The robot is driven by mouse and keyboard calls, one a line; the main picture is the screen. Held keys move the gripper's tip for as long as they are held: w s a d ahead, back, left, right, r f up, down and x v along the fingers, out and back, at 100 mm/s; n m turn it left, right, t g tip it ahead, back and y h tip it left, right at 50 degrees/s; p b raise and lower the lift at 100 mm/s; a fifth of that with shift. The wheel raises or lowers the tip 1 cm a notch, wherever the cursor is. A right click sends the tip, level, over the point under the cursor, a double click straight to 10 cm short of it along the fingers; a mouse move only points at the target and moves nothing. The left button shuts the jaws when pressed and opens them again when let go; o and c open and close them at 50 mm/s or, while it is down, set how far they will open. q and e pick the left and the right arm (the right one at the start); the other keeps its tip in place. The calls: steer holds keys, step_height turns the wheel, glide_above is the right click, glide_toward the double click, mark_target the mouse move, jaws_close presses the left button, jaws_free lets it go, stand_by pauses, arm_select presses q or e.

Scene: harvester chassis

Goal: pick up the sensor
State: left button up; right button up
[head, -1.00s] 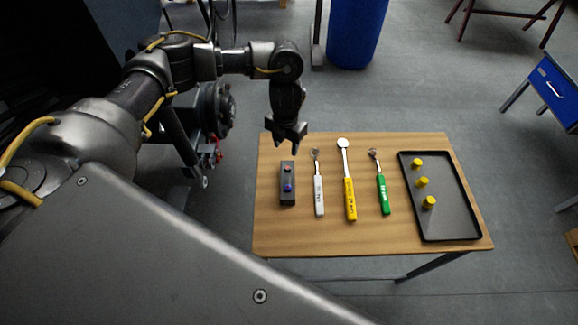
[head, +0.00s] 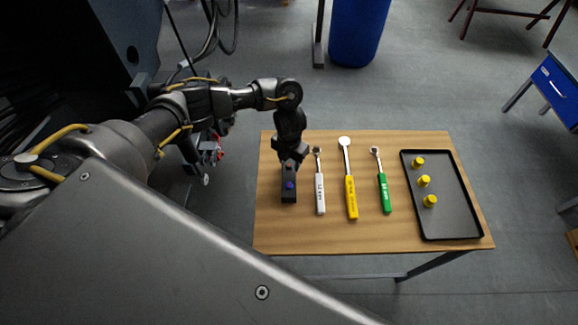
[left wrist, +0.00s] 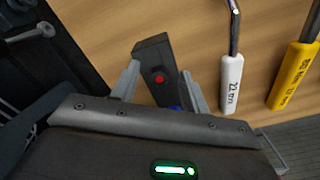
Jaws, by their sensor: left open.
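The sensor looks to be the dark grey block (head: 288,190) with a red and a blue button, at the left side of the wooden table. My left gripper (head: 290,163) is over its far end, pointing down. In the left wrist view the block (left wrist: 152,58) lies between the two open fingers of the left gripper (left wrist: 160,88), one on each side. Its near end and part of the blue button are hidden behind the gripper body. I cannot tell whether the fingers touch it. My right gripper is not in view.
On the table (head: 330,235), right of the block, lie a white-handled wrench (head: 320,190), a yellow-handled one (head: 351,195) and a green-handled one (head: 384,190). A black tray (head: 455,220) holds three yellow pegs (head: 424,181). A blue bin (head: 357,30) stands behind.

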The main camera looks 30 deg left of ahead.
arm_select(q)
steer(key=shift+s+f, duration=0.1)
steer(key=shift+f, duration=0.1)
steer(key=shift+s+f, duration=0.1)
steer(key=shift+s, duration=0.05)
steer(key=shift+s+f, duration=0.1)
steer(key=shift+s, duration=0.05)
jaws_close()
